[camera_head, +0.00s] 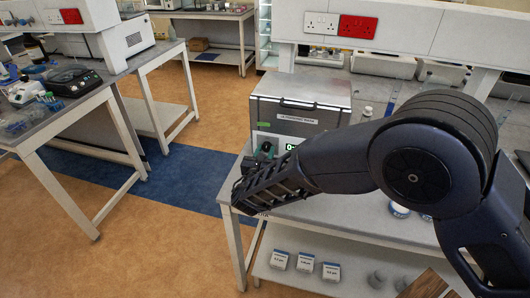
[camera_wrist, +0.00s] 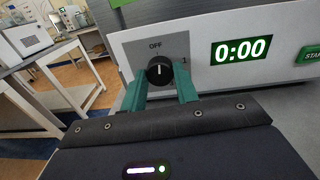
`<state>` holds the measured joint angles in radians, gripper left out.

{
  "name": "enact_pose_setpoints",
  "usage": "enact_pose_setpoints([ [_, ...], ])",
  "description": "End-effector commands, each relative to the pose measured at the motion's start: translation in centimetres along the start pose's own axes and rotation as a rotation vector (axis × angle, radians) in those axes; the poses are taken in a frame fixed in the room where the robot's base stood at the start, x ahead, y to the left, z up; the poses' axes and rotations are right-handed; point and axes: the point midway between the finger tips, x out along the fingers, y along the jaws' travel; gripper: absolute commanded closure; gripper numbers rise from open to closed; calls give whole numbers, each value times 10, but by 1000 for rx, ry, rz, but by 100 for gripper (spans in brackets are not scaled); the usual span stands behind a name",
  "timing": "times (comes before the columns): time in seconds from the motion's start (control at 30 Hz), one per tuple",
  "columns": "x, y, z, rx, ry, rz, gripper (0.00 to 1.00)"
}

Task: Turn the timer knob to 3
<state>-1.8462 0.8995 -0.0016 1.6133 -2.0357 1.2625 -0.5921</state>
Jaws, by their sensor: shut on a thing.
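The timer knob (camera_wrist: 160,69) is a round black dial with a white mark, on the light front panel of a machine. The mark points up toward the "OFF" label, and a "1" shows to its right. My gripper (camera_wrist: 160,84) has its two green fingers on either side of the knob and is shut on it. The green display (camera_wrist: 240,50) reads 0:00. In the head view the machine (camera_head: 302,103) is a silver box on the bench, and my arm covers much of its front. The number 3 is not visible.
A green START button (camera_wrist: 312,55) is right of the display. The machine stands on a grey bench (camera_head: 350,208) with boxes on the lower shelf. Another bench with equipment (camera_head: 60,110) stands at the left, across open floor (camera_head: 160,225).

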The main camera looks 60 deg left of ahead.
Motion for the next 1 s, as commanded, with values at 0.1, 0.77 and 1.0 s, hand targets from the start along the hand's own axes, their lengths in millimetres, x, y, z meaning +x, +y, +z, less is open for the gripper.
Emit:
enact_pose_setpoints([
  [0.1, 0, 0, -1, 93, -4, 0, 93],
  [0.77, -1, 1, -2, 720, -27, -6, 93],
  [1.0, -1, 1, -2, 948, -35, -8, 93],
])
